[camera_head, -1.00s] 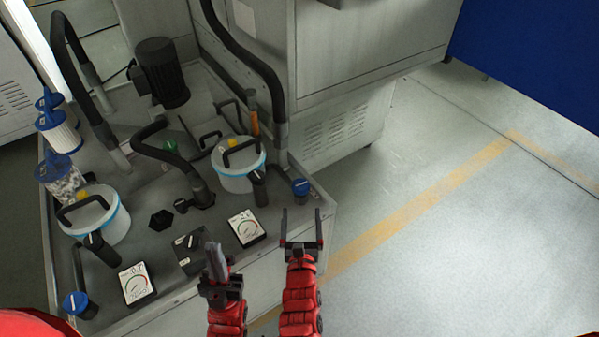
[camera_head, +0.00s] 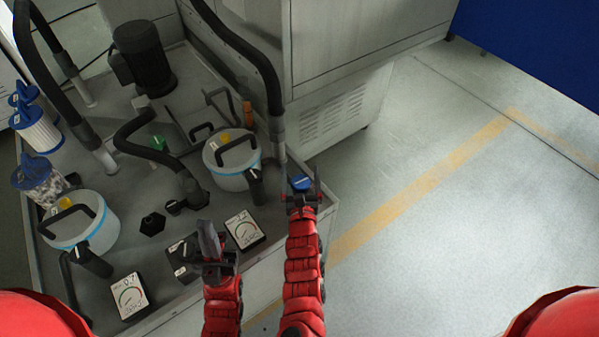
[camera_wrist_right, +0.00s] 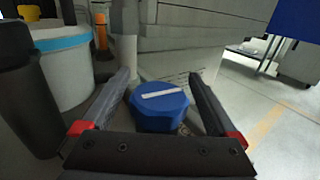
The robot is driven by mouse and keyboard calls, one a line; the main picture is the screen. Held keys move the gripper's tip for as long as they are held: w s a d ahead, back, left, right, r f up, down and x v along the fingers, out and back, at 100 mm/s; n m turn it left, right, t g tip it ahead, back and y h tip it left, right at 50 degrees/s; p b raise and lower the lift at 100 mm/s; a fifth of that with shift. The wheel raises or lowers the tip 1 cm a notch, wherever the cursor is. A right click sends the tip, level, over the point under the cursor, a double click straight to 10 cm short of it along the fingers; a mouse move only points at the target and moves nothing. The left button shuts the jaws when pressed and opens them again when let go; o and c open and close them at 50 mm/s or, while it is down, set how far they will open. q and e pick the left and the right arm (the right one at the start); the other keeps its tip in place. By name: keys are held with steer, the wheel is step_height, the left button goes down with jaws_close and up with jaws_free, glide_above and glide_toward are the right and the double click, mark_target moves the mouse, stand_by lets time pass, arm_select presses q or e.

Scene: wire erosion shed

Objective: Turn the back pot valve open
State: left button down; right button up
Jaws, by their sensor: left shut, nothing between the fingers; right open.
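The back pot valve is a blue knob (camera_head: 300,183) with a white bar on top, at the right corner of the bench in the head view. My right gripper (camera_head: 302,176) is open with its fingers on either side of the knob. In the right wrist view the blue knob (camera_wrist_right: 160,106) sits between the two open fingers, its white bar lying nearly crosswise. I cannot tell whether a finger touches it. The back pot (camera_head: 232,160), white with a blue band, stands left of the valve. My left gripper (camera_head: 209,242) is shut and empty in front of the switch box.
The front pot (camera_head: 83,228) stands at left. A black hose (camera_head: 250,55) and pipe rise behind the valve. The floor to the right is clear.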

steer(key=c, duration=1.4)
steer(key=shift+o, duration=0.2)
steer(key=y+p, duration=0.1)
steer(key=p, duration=0.1)
steer(key=r+n+y+p, duration=0.1)
steer(key=p, duration=0.1)
steer(key=shift+a, duration=0.15)
steer(key=shift+f, duration=0.2)
steer(key=shift+a+f+n+y, duration=0.1)
steer(key=shift+f+n+y, duration=0.15)
steer(key=shift+n+y, duration=0.05)
steer(key=o, duration=1.4)
steer(key=shift+c, duration=0.2)
steer(key=shift+s, duration=0.1)
